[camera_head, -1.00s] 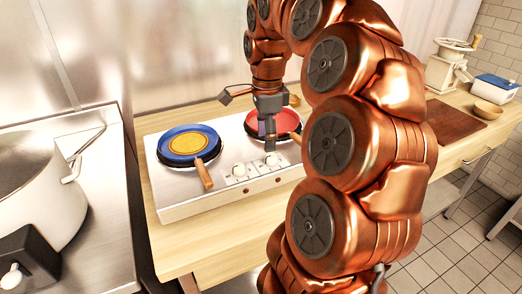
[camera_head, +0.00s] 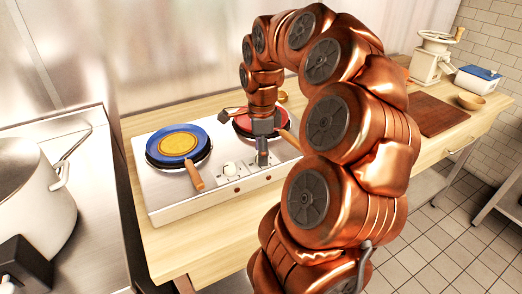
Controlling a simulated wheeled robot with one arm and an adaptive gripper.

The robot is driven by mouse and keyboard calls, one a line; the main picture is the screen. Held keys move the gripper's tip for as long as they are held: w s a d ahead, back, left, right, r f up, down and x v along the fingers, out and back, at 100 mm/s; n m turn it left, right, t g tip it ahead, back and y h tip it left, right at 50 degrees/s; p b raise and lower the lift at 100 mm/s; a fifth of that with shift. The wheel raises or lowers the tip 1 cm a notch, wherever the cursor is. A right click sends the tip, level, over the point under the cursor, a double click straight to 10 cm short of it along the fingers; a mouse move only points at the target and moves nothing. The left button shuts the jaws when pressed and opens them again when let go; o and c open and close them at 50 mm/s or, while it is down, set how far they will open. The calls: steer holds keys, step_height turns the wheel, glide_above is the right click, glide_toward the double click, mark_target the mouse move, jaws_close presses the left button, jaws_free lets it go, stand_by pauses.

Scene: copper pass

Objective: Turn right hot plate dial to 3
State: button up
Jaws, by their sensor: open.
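The white two-burner hot plate (camera_head: 168,207) stands on the wooden counter. Its left dial (camera_head: 227,168) shows on the front panel. The right dial is hidden, or nearly so, behind my gripper (camera_head: 262,160), which points down over the right part of the panel. My gripper is open; I cannot make out its separate fingers or whether it touches the dial. A blue pan (camera_head: 200,140) with a yellow pancake (camera_head: 177,144) sits on the left burner. A red pan (camera_head: 244,121) sits on the right burner, partly behind my gripper.
A large pot (camera_head: 35,200) stands on the steel surface at left. A dark cutting board (camera_head: 440,115), a wooden bowl (camera_head: 471,101), a blue-and-white box (camera_head: 477,79) and a grinder (camera_head: 432,60) are at the right end of the counter.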

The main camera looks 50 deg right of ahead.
steer(key=shift+f, duration=0.25)
steer(key=shift+c, duration=0.3)
jaws_close()
steer(key=shift+f+b, duration=0.1)
steer(key=shift+b, duration=0.35)
